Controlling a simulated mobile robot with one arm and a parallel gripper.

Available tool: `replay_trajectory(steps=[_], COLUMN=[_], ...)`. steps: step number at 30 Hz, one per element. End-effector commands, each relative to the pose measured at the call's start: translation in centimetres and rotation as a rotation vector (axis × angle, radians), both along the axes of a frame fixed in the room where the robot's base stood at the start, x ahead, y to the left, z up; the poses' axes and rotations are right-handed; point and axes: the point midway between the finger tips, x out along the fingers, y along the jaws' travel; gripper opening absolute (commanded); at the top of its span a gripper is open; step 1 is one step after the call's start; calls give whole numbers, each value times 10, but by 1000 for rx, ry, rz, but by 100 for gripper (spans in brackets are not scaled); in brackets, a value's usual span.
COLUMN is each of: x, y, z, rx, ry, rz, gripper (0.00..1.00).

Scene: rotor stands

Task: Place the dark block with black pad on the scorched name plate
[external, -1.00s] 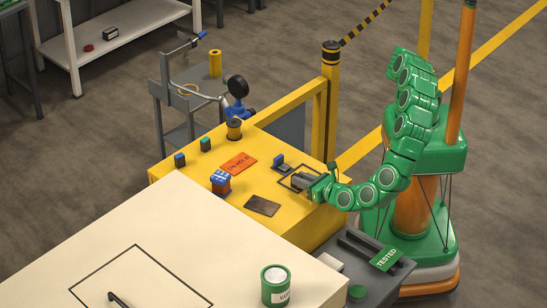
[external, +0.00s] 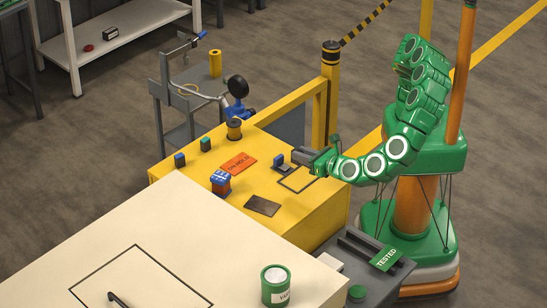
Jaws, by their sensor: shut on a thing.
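My gripper (external: 301,158) is shut at the end of my green arm, raised above the yellow bench top. It holds a dark thing, taken to be the dark block with black pad, which I can hardly tell apart from the dark grey fingers. The pad cannot be made out. The scorched name plate (external: 262,205), a dark brown flat rectangle, lies bare on the yellow bench (external: 283,226), to the lower left of my gripper.
An orange plate (external: 238,163) lies behind the scorched one. A small blue upright piece on a dark base (external: 283,168) stands close to my gripper. An outlined square (external: 297,181) is empty.

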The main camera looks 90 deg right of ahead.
Motion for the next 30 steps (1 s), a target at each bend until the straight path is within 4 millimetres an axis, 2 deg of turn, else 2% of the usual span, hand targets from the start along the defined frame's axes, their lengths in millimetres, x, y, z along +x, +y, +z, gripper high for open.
replay_trajectory(steps=[6, 16, 23, 30], x=[-2, -6, -4, 22], y=[2, -3, -4, 14], z=[17, 33, 31, 17], rx=[-3, -5, -4, -7], ry=[-17, -3, 8, 8], rz=[143, 314, 344, 343], gripper=[0, 0, 0, 0])
